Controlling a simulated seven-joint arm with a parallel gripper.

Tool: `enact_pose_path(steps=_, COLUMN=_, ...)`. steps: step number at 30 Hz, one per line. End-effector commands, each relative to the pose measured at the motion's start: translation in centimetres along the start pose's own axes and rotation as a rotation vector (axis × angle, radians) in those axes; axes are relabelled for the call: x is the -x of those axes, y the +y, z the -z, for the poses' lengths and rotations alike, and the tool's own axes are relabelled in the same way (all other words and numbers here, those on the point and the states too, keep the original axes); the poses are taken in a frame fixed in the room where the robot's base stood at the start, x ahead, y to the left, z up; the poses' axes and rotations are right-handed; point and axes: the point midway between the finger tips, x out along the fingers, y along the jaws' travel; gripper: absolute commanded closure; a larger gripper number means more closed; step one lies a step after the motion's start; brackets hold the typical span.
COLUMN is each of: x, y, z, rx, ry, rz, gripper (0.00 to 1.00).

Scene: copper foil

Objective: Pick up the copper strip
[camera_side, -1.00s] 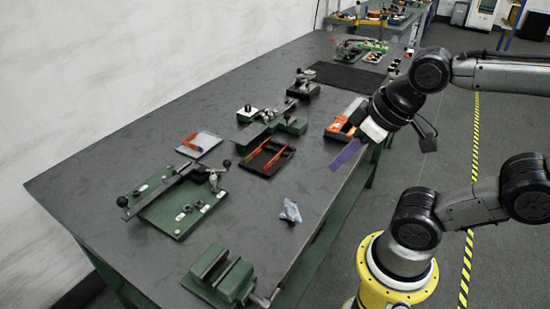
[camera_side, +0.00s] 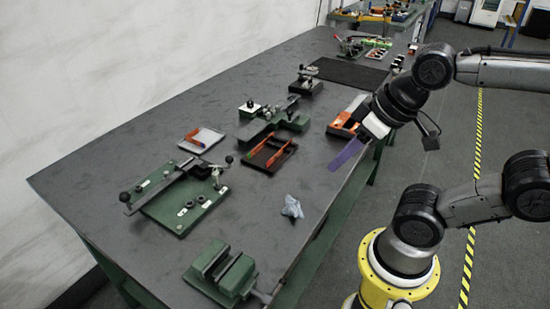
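My gripper (camera_side: 374,127) is above the right edge of the bench, pointing down and left. A flat purple piece (camera_side: 345,154) sticks out from its end; I cannot tell whether it is a finger or something held, or whether the fingers are open. Thin orange, copper-like strips (camera_side: 281,153) lie in a dark tray (camera_side: 258,162) left of my gripper, apart from it. Another small orange piece (camera_side: 192,135) lies on a pale tray (camera_side: 208,140) further left. Which of these is the copper strip is too small to tell.
A green-based lever tool (camera_side: 165,200) and a green vise (camera_side: 235,275) stand at the near left. A green clamp device (camera_side: 262,128) stands behind the dark tray. An orange-and-white box (camera_side: 340,122) sits close to my gripper. Crumpled foil (camera_side: 292,207) lies on bare bench.

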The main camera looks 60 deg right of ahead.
Motion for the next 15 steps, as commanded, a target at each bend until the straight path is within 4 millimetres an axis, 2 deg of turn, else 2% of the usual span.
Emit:
enact_pose_path(steps=2, x=0.2, y=0.0, z=0.0, rx=-0.072, ry=-0.004, rz=0.0, gripper=0.61)
enact_pose_path(steps=5, x=1.3, y=-0.1, z=1.4, rx=-0.203, ry=0.015, rz=0.002, gripper=0.61)
enact_pose_path(steps=10, x=2.4, y=0.2, z=5.7, rx=-0.482, ry=-0.009, rz=-0.014, gripper=0.61)
enact_pose_path(steps=15, x=1.7, y=1.4, z=11.1, rx=-0.78, ry=-0.061, rz=-0.063, gripper=0.61)
